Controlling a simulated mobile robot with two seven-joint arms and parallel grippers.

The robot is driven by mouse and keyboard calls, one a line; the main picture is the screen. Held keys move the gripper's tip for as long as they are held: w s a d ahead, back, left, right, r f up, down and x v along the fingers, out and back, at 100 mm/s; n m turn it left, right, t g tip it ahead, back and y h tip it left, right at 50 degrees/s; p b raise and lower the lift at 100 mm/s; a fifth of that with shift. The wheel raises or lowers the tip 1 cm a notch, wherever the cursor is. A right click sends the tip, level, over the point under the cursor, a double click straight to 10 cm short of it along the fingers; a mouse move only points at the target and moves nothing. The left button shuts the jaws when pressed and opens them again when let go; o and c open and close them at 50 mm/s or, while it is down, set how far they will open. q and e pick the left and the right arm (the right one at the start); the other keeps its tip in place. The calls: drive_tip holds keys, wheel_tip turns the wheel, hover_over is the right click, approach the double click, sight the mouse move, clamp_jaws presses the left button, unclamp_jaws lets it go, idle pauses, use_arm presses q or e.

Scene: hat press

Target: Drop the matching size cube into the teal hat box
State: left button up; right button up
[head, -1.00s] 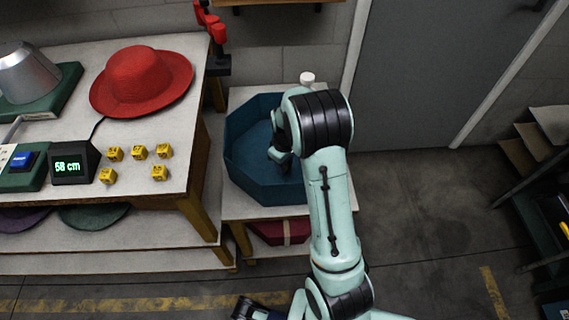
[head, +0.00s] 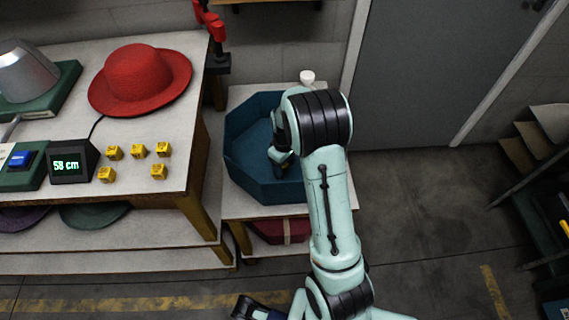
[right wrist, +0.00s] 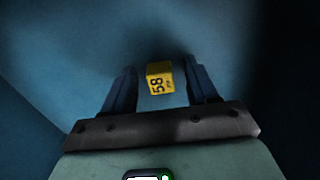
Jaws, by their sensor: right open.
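The teal hat box (head: 245,170), open and eight-sided, stands on a low stand right of the table. My right gripper (head: 282,168) points down inside it, partly hidden by my own arm. In the right wrist view the fingers (right wrist: 160,85) are open. A yellow cube marked 58 (right wrist: 159,78) shows between them with gaps on both sides, against the box's blue inside. I cannot tell whether it rests on the box floor. The display (head: 66,165) reads 58 cm. A dark part at the bottom edge looks like my left gripper (head: 250,308); its fingers are unclear.
Several yellow cubes (head: 138,151) sit on the table (head: 150,190) near a red hat (head: 140,78). A white-topped object (head: 307,77) stands behind the box. A dark red box (head: 270,230) is on the shelf below.

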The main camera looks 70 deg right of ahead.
use_arm(q)
drive_tip(key=s+d+r+g+p, duration=0.1)
drive_tip(key=s+d+r+p, duration=0.1)
drive_tip(key=s+r+p, duration=0.1)
drive_tip(key=shift+s+r+g+h, duration=0.3)
drive_tip(key=shift+s+r, duration=0.3)
drive_tip(key=shift+s, duration=0.15)
use_arm(e)
wheel_tip(320, 180, up, 13)
drive_tip(key=shift+r, duration=0.2)
